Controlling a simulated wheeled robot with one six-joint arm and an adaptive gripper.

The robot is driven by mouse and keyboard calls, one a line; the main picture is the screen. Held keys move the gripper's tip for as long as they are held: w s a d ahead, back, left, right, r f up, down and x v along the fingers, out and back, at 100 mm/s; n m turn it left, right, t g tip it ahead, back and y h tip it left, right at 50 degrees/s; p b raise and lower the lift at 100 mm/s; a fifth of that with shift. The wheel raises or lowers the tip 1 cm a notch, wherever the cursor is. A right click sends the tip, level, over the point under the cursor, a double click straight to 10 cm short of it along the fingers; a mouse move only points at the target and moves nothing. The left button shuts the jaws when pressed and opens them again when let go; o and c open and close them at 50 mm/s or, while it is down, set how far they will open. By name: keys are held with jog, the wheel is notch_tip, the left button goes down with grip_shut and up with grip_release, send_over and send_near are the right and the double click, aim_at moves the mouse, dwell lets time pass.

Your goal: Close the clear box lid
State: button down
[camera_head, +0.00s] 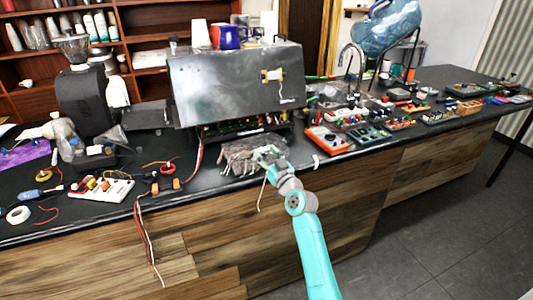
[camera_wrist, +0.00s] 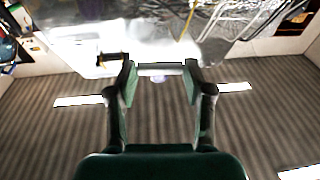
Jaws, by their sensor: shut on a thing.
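My gripper (camera_head: 270,155) is at the front edge of the dark counter, touching or just in front of a grey, crumpled-looking see-through thing (camera_head: 240,156), which may be the clear box. In the wrist view, my gripper (camera_wrist: 160,72) has its two fingers closed on the ends of a thin pale bar (camera_wrist: 160,66). The bar may be the lid's edge or handle; I cannot tell for sure. Beyond the fingertips is a bright, see-through surface (camera_wrist: 150,48) with cables at its upper right. The lid's angle and its hinge cannot be made out.
A large grey metal machine (camera_head: 235,85) stands right behind. An orange meter (camera_head: 326,138) and several circuit boards lie to the right. A white breadboard (camera_head: 102,188) is at left. Red and white wires (camera_head: 143,225) hang over the counter's front.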

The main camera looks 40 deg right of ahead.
jog(key=shift+f, duration=0.2)
jog(key=c, duration=0.5)
grip_release()
jog(key=shift+o, duration=0.3)
jog(key=shift+r, duration=0.1)
jog(key=v, duration=1.2)
